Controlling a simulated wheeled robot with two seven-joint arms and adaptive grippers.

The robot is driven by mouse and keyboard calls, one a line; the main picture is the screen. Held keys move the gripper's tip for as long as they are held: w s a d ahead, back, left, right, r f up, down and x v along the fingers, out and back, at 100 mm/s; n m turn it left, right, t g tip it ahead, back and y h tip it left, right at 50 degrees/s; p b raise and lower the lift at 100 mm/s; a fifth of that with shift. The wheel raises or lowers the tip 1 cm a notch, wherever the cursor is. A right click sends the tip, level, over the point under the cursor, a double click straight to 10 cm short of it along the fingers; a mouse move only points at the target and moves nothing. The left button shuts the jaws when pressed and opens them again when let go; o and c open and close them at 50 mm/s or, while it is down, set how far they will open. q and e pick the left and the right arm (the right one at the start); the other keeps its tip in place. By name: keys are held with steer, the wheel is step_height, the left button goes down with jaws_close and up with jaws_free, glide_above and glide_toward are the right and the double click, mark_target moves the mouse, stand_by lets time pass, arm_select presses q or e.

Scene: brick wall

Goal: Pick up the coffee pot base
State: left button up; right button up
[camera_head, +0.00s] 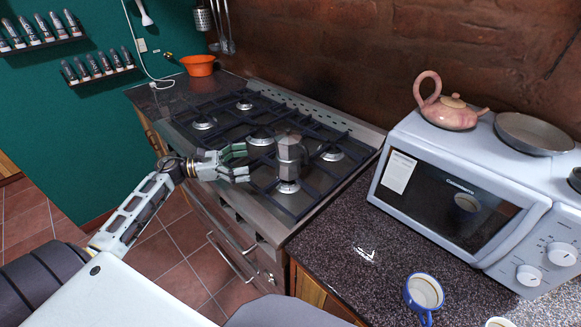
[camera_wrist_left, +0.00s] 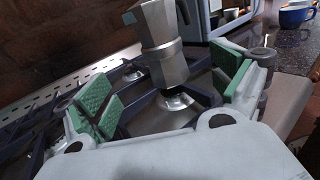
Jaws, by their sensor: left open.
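The coffee pot base is the lower metal part of a silver moka pot (camera_head: 290,158) standing upright on the stove's front right burner. In the left wrist view the pot's faceted base (camera_wrist_left: 168,65) is ahead, between the two spread fingers, with its top cut off by the frame edge. My left gripper (camera_head: 246,163) is open and empty, just left of the pot in the head view, its fingers pointing at it. The green finger pads also show in the left wrist view (camera_wrist_left: 165,93). I see a gap between the pads and the pot. My right gripper is not in view.
Black grates cover the stove (camera_head: 225,108) around the pot. A white microwave (camera_head: 440,190) stands to the right, with a pink teapot (camera_head: 450,112) and a pan (camera_head: 535,133) on top. A blue mug (camera_head: 424,293) stands on the dark counter (camera_head: 345,235). An orange bowl (camera_head: 199,66) is at the back left.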

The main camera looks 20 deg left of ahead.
mark_target(279, 156)
arm_select(q)
steer(key=shift+w+d, duration=0.15)
steer(key=shift+d, duration=0.1)
steer(key=p+x, duration=0.2)
steer(key=x, duration=0.7)
steer(key=shift+w+d+r, duration=0.15)
steer(key=shift+d, duration=0.1)
steer(key=shift+w+d+p, duration=0.2)
steer(key=shift+d+p, duration=0.1)
steer(key=shift+p, duration=0.05)
steer(key=shift+p+x, duration=0.3)
steer(key=shift+x, duration=0.55)
steer(key=shift+w+d, duration=0.3)
steer(key=shift+d, duration=0.2)
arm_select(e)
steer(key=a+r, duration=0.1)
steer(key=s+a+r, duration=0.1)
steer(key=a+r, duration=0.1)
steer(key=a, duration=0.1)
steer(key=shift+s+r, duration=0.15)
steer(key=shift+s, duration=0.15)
